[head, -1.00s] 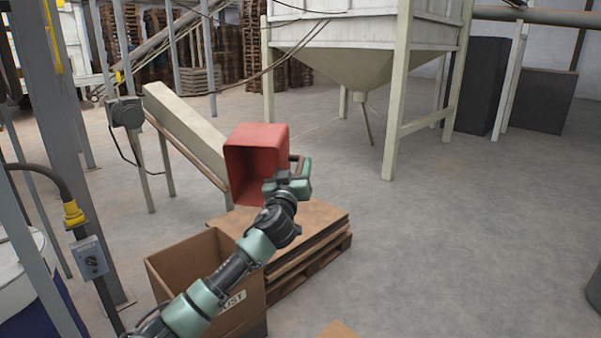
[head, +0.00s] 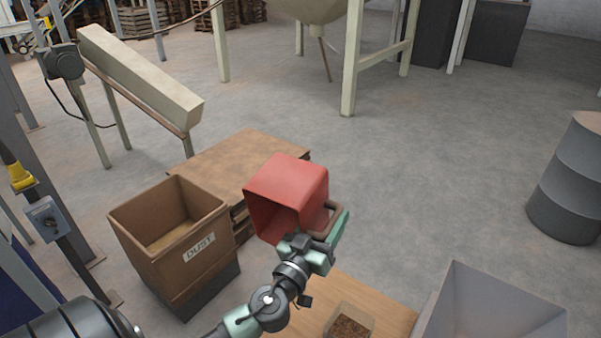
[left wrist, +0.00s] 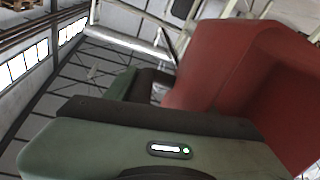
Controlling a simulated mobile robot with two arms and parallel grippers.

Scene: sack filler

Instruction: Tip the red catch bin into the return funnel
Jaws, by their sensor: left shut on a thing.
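The red catch bin (head: 288,186) hangs in the air in the middle of the head view. It is tilted, its open mouth facing the lower left; I cannot see anything in its shaded inside. My left gripper (head: 326,222) is shut on the bin's handle at its right side. The bin also fills the upper right of the left wrist view (left wrist: 225,65), beyond the green finger. A pale grey open-topped vessel with sloping walls (head: 487,300) is cut off at the lower right and looks like the return funnel. My right gripper is out of view.
A cardboard box marked DUST (head: 155,258) stands left of the bin. Stacked boards (head: 225,165) lie behind it. A small tray of brown bits (head: 350,325) sits on a wooden surface (head: 375,297) in front. A grey drum (head: 572,185) stands at right. Open floor lies behind.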

